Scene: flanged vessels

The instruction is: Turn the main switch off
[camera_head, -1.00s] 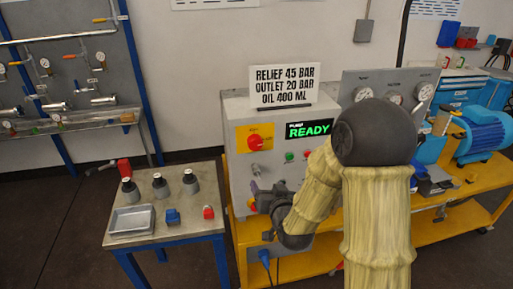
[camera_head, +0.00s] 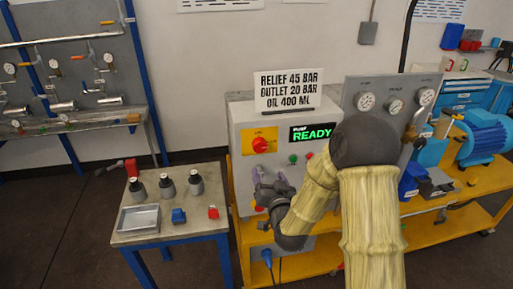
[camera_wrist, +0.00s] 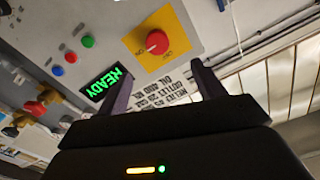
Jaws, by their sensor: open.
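The main switch (camera_head: 260,144) is a red rotary knob on a yellow plate, on the front of the grey control box (camera_head: 240,180). In the wrist view the red knob (camera_wrist: 157,42) appears upside down, with ON and OFF lettering on its plate; I cannot tell which way it points. The green display (camera_head: 312,133) reads READY. My gripper (camera_head: 271,177) is in front of the box, below the switch, its fingers pointing up. In the wrist view my gripper (camera_wrist: 160,76) is open and empty, its fingers apart from the knob.
Green and red buttons (camera_head: 293,159) sit right of the switch. A sign (camera_head: 288,90) stands on the box. A side table (camera_head: 165,232) at left holds a tray and several small parts. A blue motor (camera_head: 484,138) and gauges stand at right.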

